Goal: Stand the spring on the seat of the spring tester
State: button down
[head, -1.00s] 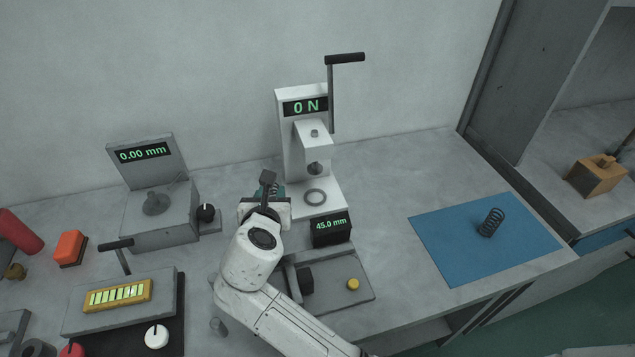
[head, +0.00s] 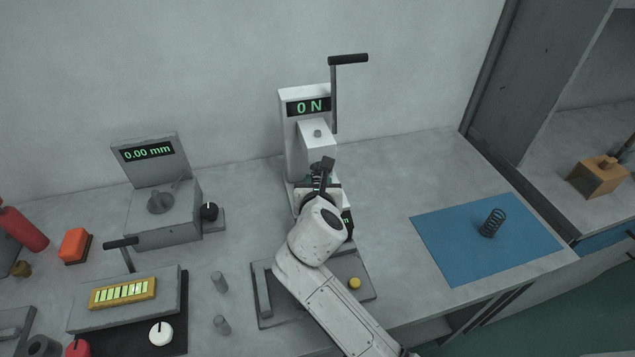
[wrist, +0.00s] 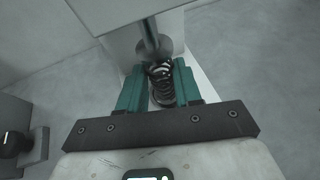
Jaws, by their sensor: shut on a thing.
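The spring tester (head: 292,125) is a white stand with a "0 N" display and a black-handled lever at its right. My gripper (head: 322,180) is in front of it, covering the seat in the head view. In the wrist view, my gripper (wrist: 160,88) has its green fingers shut on a dark coil spring (wrist: 161,82). The spring is close to the tester's round plunger (wrist: 155,46). I cannot tell whether the spring's lower end touches the seat. A second dark spring (head: 493,223) stands on the blue mat (head: 450,255) at the right.
A grey gauge (head: 165,220) reading "0.00 mm" stands left of the tester. Two small grey pins (head: 219,282) stand near a grey plate with a yellow button (head: 354,283). The counter between the tester and the mat is clear.

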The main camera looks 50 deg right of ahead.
jog(key=shift+f, duration=0.1)
jog(key=c, duration=0.8)
grip_release()
jog(key=p+v, duration=0.1)
jog(key=v, duration=1.1)
